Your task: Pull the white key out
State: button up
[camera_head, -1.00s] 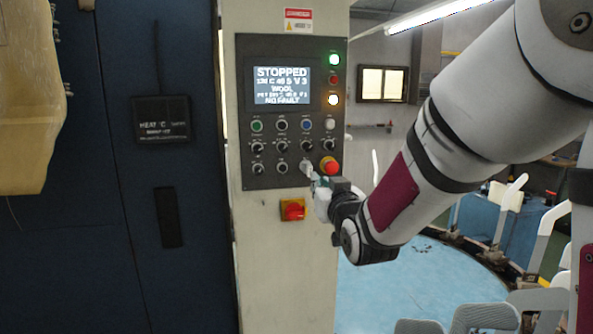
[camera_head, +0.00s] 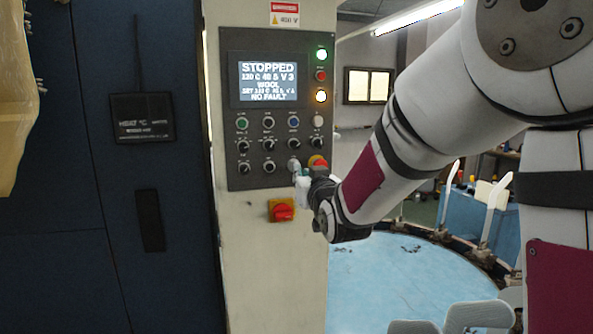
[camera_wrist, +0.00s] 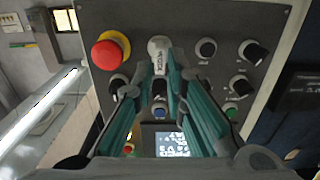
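The white key (camera_wrist: 158,47) sticks out of the control panel (camera_head: 238,112), in the lower right of its rows of controls; in the wrist view it is a pale tag with lettering. In the head view the key (camera_head: 294,166) is a small pale shape, partly hidden by my gripper (camera_head: 303,180). In the wrist view, my gripper (camera_wrist: 158,66) has its two teal fingers apart, one on each side of the key. Small gaps seem to remain between fingertips and key, though contact is hard to judge.
A red emergency stop (camera_wrist: 108,52) on a yellow collar sits close beside the key. Black knobs (camera_wrist: 249,52) surround it. A red switch on a yellow plate (camera_head: 282,211) lies below the panel. The screen (camera_head: 268,82) reads STOPPED. A round blue table (camera_head: 390,285) lies at right.

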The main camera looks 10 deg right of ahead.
jog(key=shift+w+b, duration=1.25)
jog(key=shift+w, duration=1.15)
dwell(0.4)
jog(key=shift+s, duration=0.15)
dwell(0.5)
grip_shut()
jog(key=shift+s, duration=0.15)
jog(key=shift+s, duration=0.5)
jog(key=shift+s+p, duration=0.4)
jog(key=shift+s, duration=0.6)
jog(key=shift+s, duration=0.35)
jog(key=shift+s, duration=0.25)
